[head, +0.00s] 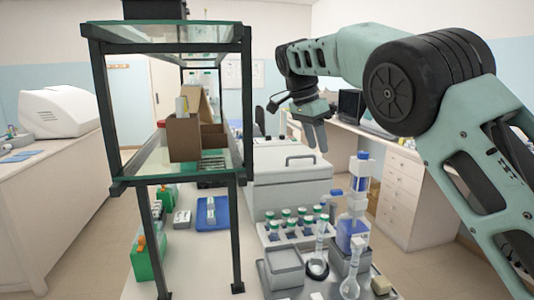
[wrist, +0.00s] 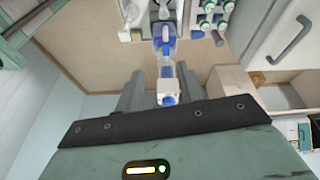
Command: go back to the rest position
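My gripper (head: 316,138) is raised above the bench, in front of the right side of the shelf frame. In the wrist view its two fingers (wrist: 160,88) are apart with nothing held between them. A blue-and-clear dispenser bottle (head: 352,232) stands upright on the bench below and to the right of the gripper. In the wrist view the bottle (wrist: 165,45) shows beyond the gap between the fingers.
A glass shelf (head: 150,160) on a dark frame stands at left, with a cardboard box (head: 185,140) on it. A rack of capped bottles (head: 290,232), flasks (head: 349,288) and a grey tray (head: 284,272) crowd the bench. A white lidded box (head: 290,178) stands behind.

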